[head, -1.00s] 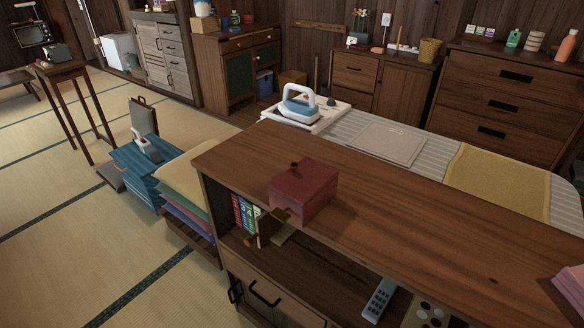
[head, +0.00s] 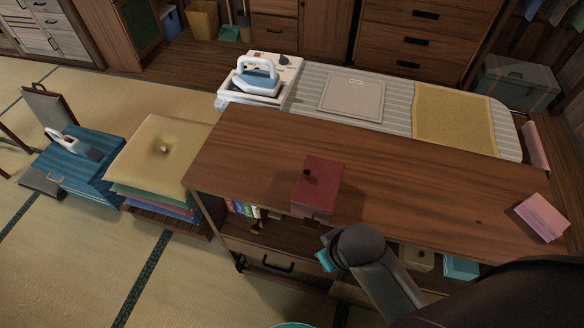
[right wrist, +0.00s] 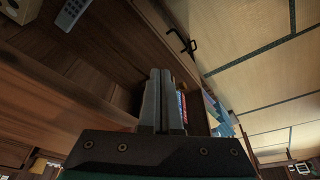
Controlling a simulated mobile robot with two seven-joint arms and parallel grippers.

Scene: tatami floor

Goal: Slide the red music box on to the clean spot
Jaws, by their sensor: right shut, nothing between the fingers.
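The red music box (head: 318,188) sits at the front edge of the wooden cabinet top (head: 410,190), with a small dark knob on its lid. I cannot make out a distinct clean spot on the wood. My right arm comes in from the lower right in the head view, its wrist below and in front of the box, apart from it as far as I can tell; its fingertips are hard to see there. In the right wrist view my right gripper (right wrist: 162,85) is shut and empty in front of the cabinet's open shelf. My left gripper is not in view.
A pink paper stack (head: 541,217) lies at the cabinet top's right end. Behind it is an ironing board (head: 310,100) with an iron (head: 257,76), a grey square panel (head: 352,95) and a yellow cloth (head: 455,118). The wood around the box is clear. Cushions (head: 160,150) stand left.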

